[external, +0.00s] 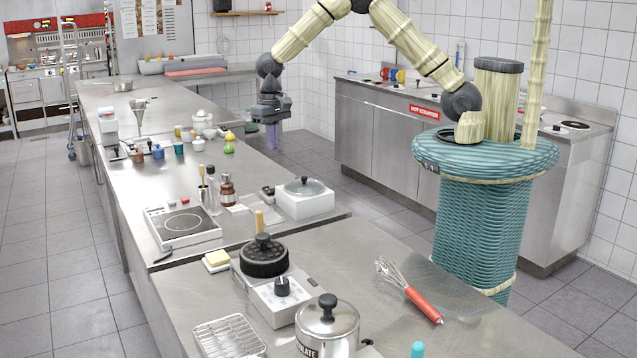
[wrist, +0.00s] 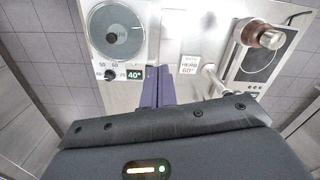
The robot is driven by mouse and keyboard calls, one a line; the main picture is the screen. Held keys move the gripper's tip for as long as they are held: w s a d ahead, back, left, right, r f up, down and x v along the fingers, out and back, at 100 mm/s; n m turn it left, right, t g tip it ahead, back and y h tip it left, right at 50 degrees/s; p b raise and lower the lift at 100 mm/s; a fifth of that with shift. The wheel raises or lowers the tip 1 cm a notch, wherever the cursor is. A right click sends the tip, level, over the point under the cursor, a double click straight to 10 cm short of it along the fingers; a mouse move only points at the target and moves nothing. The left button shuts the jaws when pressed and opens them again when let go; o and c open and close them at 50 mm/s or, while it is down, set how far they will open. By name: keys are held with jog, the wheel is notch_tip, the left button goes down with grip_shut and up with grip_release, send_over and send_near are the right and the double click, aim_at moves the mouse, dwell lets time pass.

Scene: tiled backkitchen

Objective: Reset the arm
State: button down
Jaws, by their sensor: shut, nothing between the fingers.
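My arm is bent over the aisle between the long steel counter and the back counter. My gripper appears to touch nothing.
The long steel counter (external: 130,190) holds a hot plate (external: 183,226), bottles and a lidded white device (external: 304,198). A whisk (external: 408,288) and a lidded pot (external: 327,322) lie on the nearer counter. The aisle floor (external: 330,185) is clear.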

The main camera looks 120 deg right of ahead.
jog(key=s+a+r+n+t, duration=0.1)
jog(key=s+a+r+n, duration=0.15)
jog(key=a, duration=0.55)
jog(key=s+a+r+n+h+b, duration=0.15)
jog(key=a+n, duration=0.25)
jog(key=a, duration=0.4)
jog(key=s+a+r+n+t+y, duration=0.15)
jog(key=a+n, duration=0.25)
jog(key=a, duration=0.4)
jog(key=s+a+n, duration=0.4)
jog(key=s+a, duration=0.2)
jog(key=s, duration=0.2)
jog(key=shift+a+f+h, duration=0.15)
jog(key=shift+f+h, duration=0.05)
jog(key=shift+h, duration=0.1)
jog(key=shift+w, duration=0.1)
jog(key=shift+s, duration=0.25)
jog(key=shift+w, duration=0.1)
jog(key=c, duration=2.1)
grip_release()
